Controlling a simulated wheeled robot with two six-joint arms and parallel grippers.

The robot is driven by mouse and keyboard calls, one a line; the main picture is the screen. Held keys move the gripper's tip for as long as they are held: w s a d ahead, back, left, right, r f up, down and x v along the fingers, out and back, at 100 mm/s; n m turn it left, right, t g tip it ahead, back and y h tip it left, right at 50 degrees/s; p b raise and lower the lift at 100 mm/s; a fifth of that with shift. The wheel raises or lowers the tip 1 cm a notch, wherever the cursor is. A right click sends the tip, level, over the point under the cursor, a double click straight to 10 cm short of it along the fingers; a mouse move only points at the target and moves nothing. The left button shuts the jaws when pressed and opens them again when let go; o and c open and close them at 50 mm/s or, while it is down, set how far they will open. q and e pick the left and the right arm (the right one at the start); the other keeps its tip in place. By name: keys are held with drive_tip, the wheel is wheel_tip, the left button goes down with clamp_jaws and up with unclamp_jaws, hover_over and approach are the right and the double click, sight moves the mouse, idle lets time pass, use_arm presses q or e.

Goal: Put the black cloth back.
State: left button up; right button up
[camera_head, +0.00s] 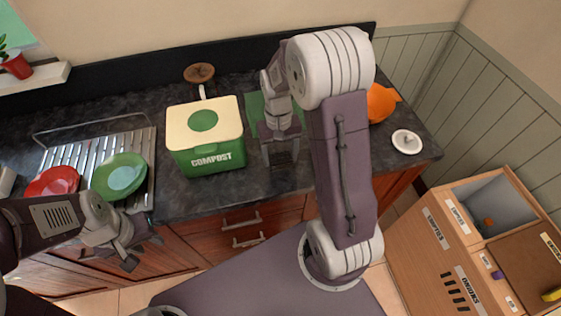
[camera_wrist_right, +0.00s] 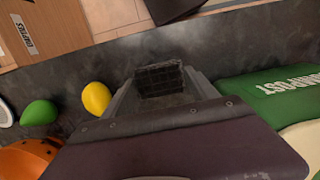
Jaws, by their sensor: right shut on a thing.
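My right gripper (camera_head: 283,158) is above the dark counter, just right of the compost bin. It is shut on a small, dark, gridded piece that looks like the black cloth (camera_wrist_right: 160,80), held between the fingertips in the right wrist view. In the head view the cloth is small and dark against the dark counter, so its contact with the counter cannot be told. My left gripper (camera_head: 140,252) is open and empty in front of the cabinet, below the dish rack.
The green and cream compost bin (camera_head: 210,158) stands left of my right gripper. A dish rack (camera_head: 97,150) holds red and green dishes. An orange pumpkin-like pot (camera_head: 380,103) and a white lid (camera_head: 407,142) are right. Drawers with handles (camera_head: 241,222) are below; a wooden sorting bin (camera_head: 435,255) stands lower right.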

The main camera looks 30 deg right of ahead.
sight(280, 157)
wheel_tip(280, 157, down, 4)
drive_tip(key=shift+s+d+r, duration=0.1)
drive_tip(key=shift+s+d, duration=0.05)
drive_tip(key=shift+f, duration=0.2)
drive_tip(key=o, duration=1.2)
drive_tip(key=shift+f, duration=0.1)
drive_tip(key=r, duration=0.4)
drive_tip(key=w+r, duration=0.1)
drive_tip(key=r, duration=0.7)
drive_tip(key=shift+w+d+r+p, duration=0.1)
drive_tip(key=shift+w+r+p, duration=0.15)
drive_tip(key=shift+p, duration=0.15)
drive_tip(key=s+a+f+n+t, duration=0.2)
drive_tip(key=s+a+f, duration=0.3)
drive_tip(key=s, duration=0.4)
drive_tip(key=shift+s+f+n+t, duration=0.3)
drive_tip(key=shift+s+f, duration=0.05)
drive_tip(key=shift+f, duration=0.35)
